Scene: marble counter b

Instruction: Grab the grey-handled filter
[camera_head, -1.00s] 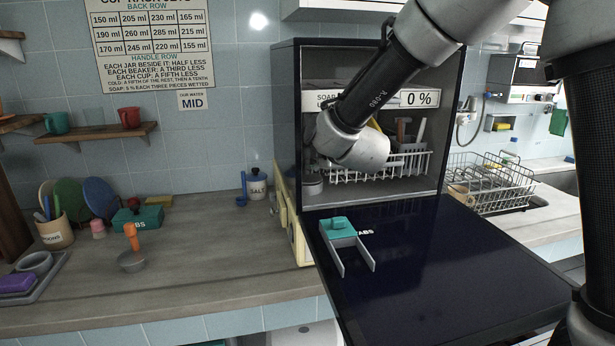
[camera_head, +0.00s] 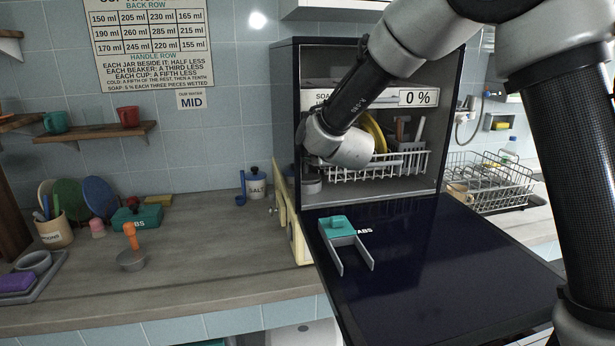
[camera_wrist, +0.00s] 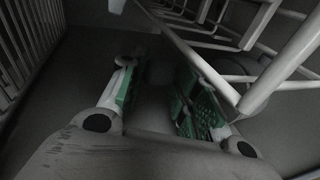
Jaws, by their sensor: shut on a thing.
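My gripper (camera_wrist: 157,88) reaches into the open dark-blue dishwasher (camera_head: 289,120), low at its left side. In the wrist view its two green-padded fingers are closed in on a dim grey piece between them, which I take to be the grey-handled filter (camera_wrist: 156,104). Its shape is hard to make out in the shadow. In the head view my wrist hides the fingers. A short grey cylinder (camera_head: 311,187) shows just below the wrist, on the dishwasher floor at the left; I cannot tell if it is part of the filter.
A white rack (camera_head: 400,166) with a yellow plate (camera_head: 374,133) stands close right of my gripper; its wires pass near the fingers. The lowered door (camera_head: 430,260) bears a teal-and-grey piece (camera_head: 338,228).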

